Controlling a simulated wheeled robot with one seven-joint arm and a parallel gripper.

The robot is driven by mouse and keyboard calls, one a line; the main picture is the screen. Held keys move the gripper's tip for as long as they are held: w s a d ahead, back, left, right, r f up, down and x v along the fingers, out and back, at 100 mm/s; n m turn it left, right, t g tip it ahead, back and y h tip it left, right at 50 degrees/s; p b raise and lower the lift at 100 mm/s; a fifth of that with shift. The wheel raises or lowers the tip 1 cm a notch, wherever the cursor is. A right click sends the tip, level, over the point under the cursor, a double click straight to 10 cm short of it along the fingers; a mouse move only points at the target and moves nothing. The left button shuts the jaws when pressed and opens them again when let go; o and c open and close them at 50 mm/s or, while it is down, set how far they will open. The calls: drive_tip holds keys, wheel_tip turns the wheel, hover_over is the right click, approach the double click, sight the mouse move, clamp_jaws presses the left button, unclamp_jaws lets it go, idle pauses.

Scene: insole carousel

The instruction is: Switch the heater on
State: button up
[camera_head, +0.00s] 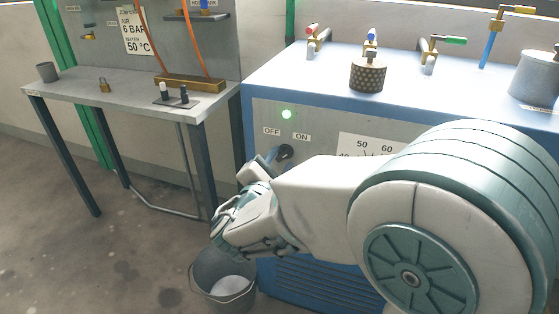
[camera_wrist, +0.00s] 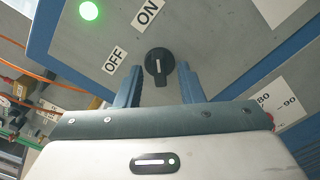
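The heater is the blue and grey cabinet (camera_head: 330,118) with a lit green lamp (camera_head: 286,114) above its OFF and ON labels. The lamp also glows in the wrist view (camera_wrist: 89,10). Its black rotary knob (camera_head: 285,152) sits below the labels. In the wrist view the knob (camera_wrist: 158,62) shows a small white mark, and its grip bar lies roughly in line with the ON label (camera_wrist: 148,12). My gripper (camera_head: 268,162) is at the panel. Its two blue fingers (camera_wrist: 159,68) stand apart on either side of the knob, with visible gaps; contact is not evident.
A bucket (camera_head: 224,278) stands on the floor below my gripper. A grey workbench (camera_head: 130,88) with small items is at left. Several taps, a perforated cylinder (camera_head: 368,75) and a grey pot (camera_head: 535,78) are on the cabinet top. A dial (camera_head: 372,147) is right of the knob.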

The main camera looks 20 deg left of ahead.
drive_tip(key=s+a+p, duration=0.1)
drive_tip(key=s, duration=1.2)
drive_tip(key=shift+p, duration=0.35)
drive_tip(key=d+r+m+g+h+p, duration=0.2)
drive_tip(key=d+r+m+g+p, duration=0.15)
drive_tip(key=d, duration=0.45)
drive_tip(key=w+d+r+m+g+h+p, duration=0.1)
drive_tip(key=d+r+m+g+h+p, duration=0.15)
drive_tip(key=d+m+g+p, duration=0.4)
drive_tip(key=d+r+m+g+h+p, duration=0.2)
drive_tip(key=d+r+h+p, duration=0.1)
drive_tip(key=d, duration=0.7)
drive_tip(key=s+d+r+m+g+y+p, duration=0.1)
drive_tip(key=s+d+r+m+y+p, duration=0.1)
drive_tip(key=r+m+p, duration=0.4)
drive_tip(key=s+d+r+m+g+y+p, duration=0.2)
drive_tip(key=s+d+r+m+y+p, duration=0.1)
drive_tip(key=r+m+y+p, duration=0.3)
drive_tip(key=shift+s+d+m+y+p, duration=0.35)
drive_tip(key=shift+d+m+y+p, duration=0.25)
drive_tip(key=shift+m+p, duration=0.4)
